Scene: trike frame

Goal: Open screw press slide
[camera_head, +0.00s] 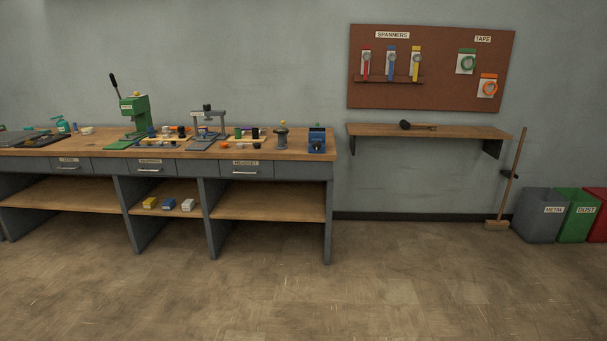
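A small grey press (208,116) with a dark knob on top stands on the workbench. A white label is on its crossbar, too small to read. Left of it stands a larger green press (136,114) with a black lever raised up to the left and a small label. I cannot tell for sure which one is the screw press, though the grey one has a top knob like a screw. The position of its slide is too small to make out. Neither of my grippers shows in this view.
The wooden workbench (318,158) has labelled drawers and open shelves below. A blue device (317,140) and a grey post-like tool (282,136) stand at its right end. A wall shelf (470,131), a broom (512,180) and bins (541,222) are at right. The floor in front is clear.

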